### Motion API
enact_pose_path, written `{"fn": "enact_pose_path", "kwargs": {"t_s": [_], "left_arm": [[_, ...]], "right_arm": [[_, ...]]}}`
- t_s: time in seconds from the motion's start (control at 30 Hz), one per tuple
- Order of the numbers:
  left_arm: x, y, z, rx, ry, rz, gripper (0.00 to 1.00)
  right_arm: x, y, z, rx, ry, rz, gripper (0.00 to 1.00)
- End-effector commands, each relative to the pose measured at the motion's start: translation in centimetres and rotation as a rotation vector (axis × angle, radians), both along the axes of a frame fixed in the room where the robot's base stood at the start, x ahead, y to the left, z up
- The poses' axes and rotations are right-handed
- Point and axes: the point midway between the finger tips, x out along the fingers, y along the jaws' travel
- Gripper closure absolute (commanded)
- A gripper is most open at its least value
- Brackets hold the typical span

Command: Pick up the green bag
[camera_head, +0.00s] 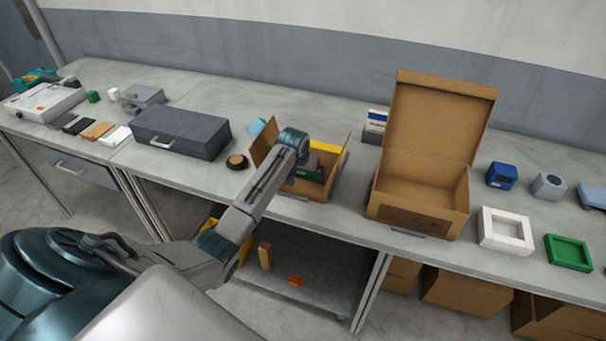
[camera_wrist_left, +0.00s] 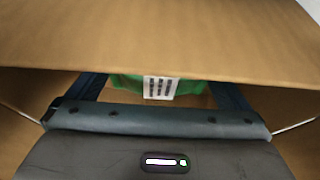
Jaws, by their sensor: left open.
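The green bag (camera_wrist_left: 190,87) shows in the left wrist view with a white label marked with dark bars. It lies inside a small open cardboard box (camera_wrist_left: 160,45), partly covered by a flap and by my gripper. In the head view a bit of green (camera_head: 311,174) shows in the box (camera_head: 335,165). My left gripper (camera_wrist_left: 160,84) reaches down into the box, its two fingers open on either side of the bag. I cannot tell whether they touch it. My left wrist (camera_head: 292,143) is over the box. My right gripper is not in view.
A large open cardboard box (camera_head: 425,185) stands just right of the small one. A white frame (camera_head: 505,230) and green tray (camera_head: 569,252) lie at right.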

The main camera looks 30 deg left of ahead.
Motion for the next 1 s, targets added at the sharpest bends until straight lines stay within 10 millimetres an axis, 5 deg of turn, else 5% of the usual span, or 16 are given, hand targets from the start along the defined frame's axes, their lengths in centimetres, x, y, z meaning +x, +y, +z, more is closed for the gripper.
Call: {"fn": "enact_pose_path", "kwargs": {"t_s": [0.1,0.37,0.67,1.0], "left_arm": [[0.0,0.0,0.0,0.000,0.000,0.000,0.04],[0.0,0.0,0.1,0.000,-0.001,0.000,0.51],[0.1,0.0,0.7,0.000,-0.002,0.000,0.51],[0.1,0.0,7.0,0.001,-0.006,0.000,0.51]], "right_arm": [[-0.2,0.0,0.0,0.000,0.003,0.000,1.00],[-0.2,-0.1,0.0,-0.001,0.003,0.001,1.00],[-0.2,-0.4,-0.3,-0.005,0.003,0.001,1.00],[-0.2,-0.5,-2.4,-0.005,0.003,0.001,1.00]]}}
